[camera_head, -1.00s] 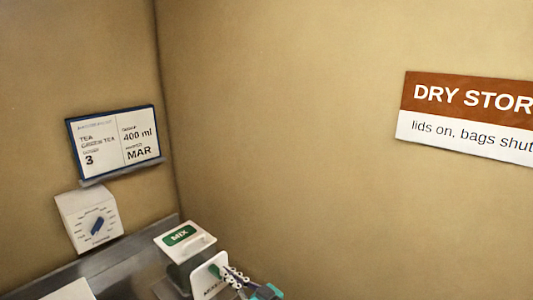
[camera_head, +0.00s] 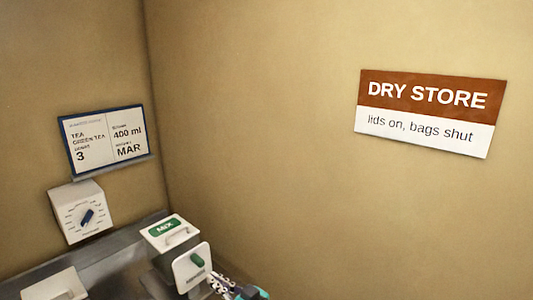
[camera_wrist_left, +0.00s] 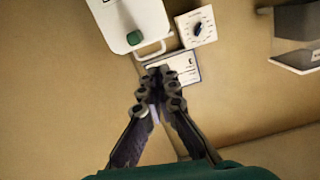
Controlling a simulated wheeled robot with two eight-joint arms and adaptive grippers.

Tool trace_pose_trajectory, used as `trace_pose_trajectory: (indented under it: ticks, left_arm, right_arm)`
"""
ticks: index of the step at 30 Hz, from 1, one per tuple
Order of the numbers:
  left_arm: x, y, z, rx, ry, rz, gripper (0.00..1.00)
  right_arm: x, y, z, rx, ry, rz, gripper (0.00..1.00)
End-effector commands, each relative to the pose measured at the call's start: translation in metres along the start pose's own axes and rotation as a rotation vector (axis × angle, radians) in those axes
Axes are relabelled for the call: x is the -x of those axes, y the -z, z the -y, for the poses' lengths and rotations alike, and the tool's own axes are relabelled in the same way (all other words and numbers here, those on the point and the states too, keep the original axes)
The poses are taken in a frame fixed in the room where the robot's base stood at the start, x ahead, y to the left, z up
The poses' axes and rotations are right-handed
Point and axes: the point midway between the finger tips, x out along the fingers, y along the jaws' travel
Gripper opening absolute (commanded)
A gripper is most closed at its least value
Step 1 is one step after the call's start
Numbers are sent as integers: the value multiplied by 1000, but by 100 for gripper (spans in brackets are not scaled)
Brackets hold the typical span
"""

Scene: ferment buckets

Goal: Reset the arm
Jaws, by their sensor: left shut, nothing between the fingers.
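My left gripper (camera_head: 221,285) shows at the bottom edge of the head view, just right of a white panel with a green knob (camera_head: 197,260). In the left wrist view my left gripper (camera_wrist_left: 160,76) has its dark fingertips together, with nothing between them. A white unit with a green knob (camera_wrist_left: 134,38) lies beyond the fingertips there, apart from them as far as I can tell. Most of the left arm is out of the head view. My right gripper is in neither view.
A white box labelled MIX (camera_head: 168,232) stands behind the panel on the grey counter (camera_head: 110,244). A dial box (camera_head: 77,211) and a tea card (camera_head: 103,138) are on the left wall. A DRY STORE sign (camera_head: 430,112) hangs on the bare right wall.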

Motion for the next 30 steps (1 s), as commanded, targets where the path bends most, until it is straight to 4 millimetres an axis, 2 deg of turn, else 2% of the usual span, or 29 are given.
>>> trace_pose_trajectory:
  ticks: [8,14,17,22,25,30]
  left_arm:
    - [-21,-22,36,-144,-34,197,0]
    - [-26,-54,79,-279,-130,419,0]
    - [-17,-76,105,-342,-226,549,0]
    - [13,-109,139,-390,-432,710,0]
    - [35,-124,152,-386,-559,761,0]
    - [67,-138,162,-350,-733,776,0]
  right_arm:
    - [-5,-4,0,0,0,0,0]
    - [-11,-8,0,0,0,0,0]
    - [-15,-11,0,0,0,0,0]
    - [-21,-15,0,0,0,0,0]
    - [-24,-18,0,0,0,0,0]
    - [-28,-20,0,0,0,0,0]
